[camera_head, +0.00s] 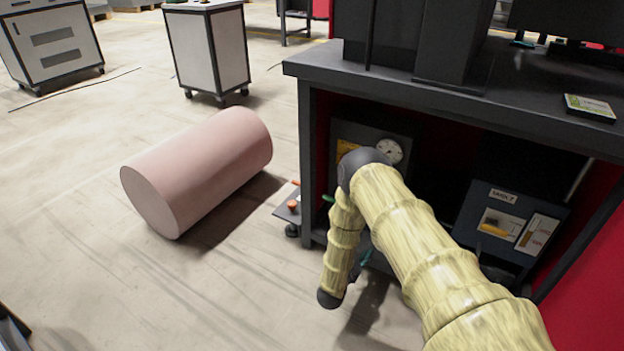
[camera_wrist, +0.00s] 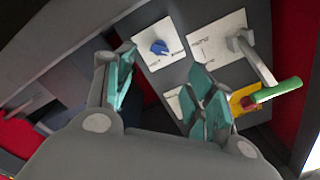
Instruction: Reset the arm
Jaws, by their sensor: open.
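My gripper (camera_wrist: 162,65) is open and empty in the wrist view, its two teal-padded fingers spread apart. It faces a grey panel with a blue knob (camera_wrist: 159,47) on a white plate and a lever with a green handle (camera_wrist: 278,90) to the right. I cannot tell whether the fingers touch the panel. In the head view my yellowish, ribbed arm (camera_head: 400,225) reaches in from the lower right and bends down in front of the dark bench (camera_head: 430,92). The gripper is mostly hidden behind the arm there.
Under the bench are a unit with a round gauge (camera_head: 390,151) and a dark blue-grey box (camera_head: 506,225). A large pink cylinder (camera_head: 205,165) lies on the floor at left. A white wheeled cabinet (camera_head: 208,48) stands behind it. The floor at lower left is mostly clear.

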